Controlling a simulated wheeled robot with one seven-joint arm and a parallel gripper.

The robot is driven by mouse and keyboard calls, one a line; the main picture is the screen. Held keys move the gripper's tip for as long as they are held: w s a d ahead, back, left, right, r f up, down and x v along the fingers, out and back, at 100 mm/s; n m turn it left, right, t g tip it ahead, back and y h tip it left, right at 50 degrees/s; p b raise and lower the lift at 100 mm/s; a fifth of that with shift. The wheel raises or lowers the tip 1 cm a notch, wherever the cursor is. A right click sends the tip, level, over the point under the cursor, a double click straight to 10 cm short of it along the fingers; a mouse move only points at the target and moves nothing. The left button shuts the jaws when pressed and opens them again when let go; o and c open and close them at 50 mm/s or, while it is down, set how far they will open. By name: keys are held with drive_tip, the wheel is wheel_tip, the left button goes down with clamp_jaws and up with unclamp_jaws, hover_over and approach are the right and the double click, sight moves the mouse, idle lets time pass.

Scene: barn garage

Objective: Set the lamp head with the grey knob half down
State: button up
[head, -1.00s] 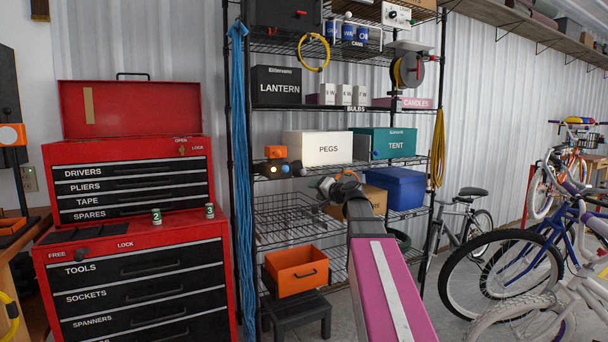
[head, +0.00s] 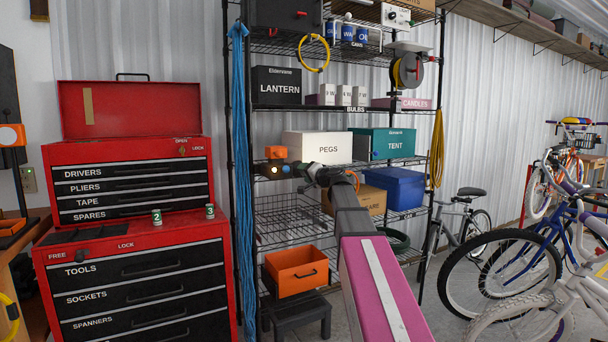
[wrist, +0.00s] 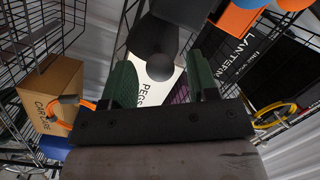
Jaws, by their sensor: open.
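A dark lamp head (wrist: 155,35) fills the upper middle of the wrist view. A round dark grey knob (wrist: 160,68) sticks out from it towards my gripper. In the head view, the lamp unit (head: 262,168) is at the left end of the middle shelf, with yellowish and blue round knobs showing; the grey knob is hard to make out beside my gripper. My gripper (wrist: 162,88) is open, with one green-padded finger on each side of the knob in the picture. I cannot tell whether the fingers touch it. In the head view my gripper (head: 310,173) is just right of the lamp unit.
An orange block (head: 276,152) sits by the lamp unit. The white PEGS box (head: 318,147) stands behind my gripper, the green TENT box (head: 383,143) to its right. The cardboard box (head: 372,200) and blue bin (head: 398,187) are below right. A wire basket (head: 285,215) is below.

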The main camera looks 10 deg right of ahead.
drive_tip(key=shift+x, duration=0.75)
drive_tip(key=shift+c, duration=0.3)
drive_tip(key=c, duration=0.8)
drive_tip(key=shift+c, duration=0.2)
drive_tip(key=shift+s+a+f+m+t, duration=0.15)
drive_tip(key=shift+f+m, duration=0.1)
drive_tip(key=shift+m, duration=0.7)
drive_tip(key=shift+w+d+f+m+t, duration=0.1)
drive_tip(key=shift+f+m+t, duration=0.15)
drive_tip(key=shift+m, duration=0.75)
drive_tip(key=shift+s+a+f+m+t, duration=0.15)
drive_tip(key=shift+f+m, duration=0.1)
drive_tip(key=shift+m, duration=0.7)
drive_tip(key=shift+w, duration=0.1)
